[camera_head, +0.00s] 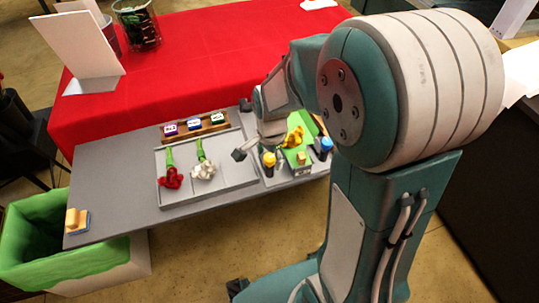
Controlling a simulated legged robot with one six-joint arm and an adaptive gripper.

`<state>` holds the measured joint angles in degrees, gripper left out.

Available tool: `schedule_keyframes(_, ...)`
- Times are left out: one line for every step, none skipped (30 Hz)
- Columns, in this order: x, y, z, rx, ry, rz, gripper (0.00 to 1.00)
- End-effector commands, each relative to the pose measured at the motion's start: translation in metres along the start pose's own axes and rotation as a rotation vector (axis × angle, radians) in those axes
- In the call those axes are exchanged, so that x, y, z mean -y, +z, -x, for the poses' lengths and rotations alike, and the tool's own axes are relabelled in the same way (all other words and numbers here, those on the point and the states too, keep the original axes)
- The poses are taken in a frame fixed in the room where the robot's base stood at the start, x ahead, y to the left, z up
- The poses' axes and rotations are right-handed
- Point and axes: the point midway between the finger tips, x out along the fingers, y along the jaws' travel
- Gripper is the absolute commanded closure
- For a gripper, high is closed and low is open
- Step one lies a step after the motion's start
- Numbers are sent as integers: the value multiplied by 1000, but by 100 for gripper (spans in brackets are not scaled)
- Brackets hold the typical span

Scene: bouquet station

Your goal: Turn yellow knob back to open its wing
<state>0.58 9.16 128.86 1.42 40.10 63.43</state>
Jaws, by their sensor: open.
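The yellow knob (268,160) stands on a small grey base at the right part of the grey table, left of a green block-like fixture (299,160). A blue knob (325,145) stands on the fixture's right side. A yellow piece (293,137), perhaps a flower, lies over the back of the fixture. I cannot make out the wings clearly. My gripper (243,152) is open, just left of and behind the yellow knob, with a dark fingertip showing. It seems apart from the knob. My arm hides part of the area behind the fixture.
A grey tray (220,192) holds a red flower (171,178) and a white flower (203,170). Behind it is a wooden rack (216,120) with small labelled blocks. A yellow-and-blue sponge-like block (77,221) lies at the table's left end. A green-lined bin (45,242) stands below.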

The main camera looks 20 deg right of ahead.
Motion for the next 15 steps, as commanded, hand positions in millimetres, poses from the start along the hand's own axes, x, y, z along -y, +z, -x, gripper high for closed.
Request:
schedule_keyframes(0,0,0,0,0,0,21)
schedule_keyframes(0,0,0,0,0,0,21)
schedule_keyframes(0,0,0,0,0,0,21)
schedule_keyframes(0,0,0,0,0,0,25)
schedule_keyframes(0,0,0,0,0,0,39)
schedule_keyframes(0,0,0,0,0,0,56)
schedule_keyframes(0,0,0,0,0,0,70)
schedule_keyframes(0,0,0,0,0,0,83)
schedule_keyframes(0,0,0,0,-1,0,100)
schedule_keyframes(0,0,0,0,-1,0,100)
schedule_keyframes(0,0,0,0,-1,0,100)
schedule_keyframes(0,0,0,0,-1,0,100)
schedule_keyframes(0,0,0,0,-1,0,100)
schedule_keyframes(0,0,0,0,-1,0,100)
schedule_keyframes(0,0,0,0,-1,1,100)
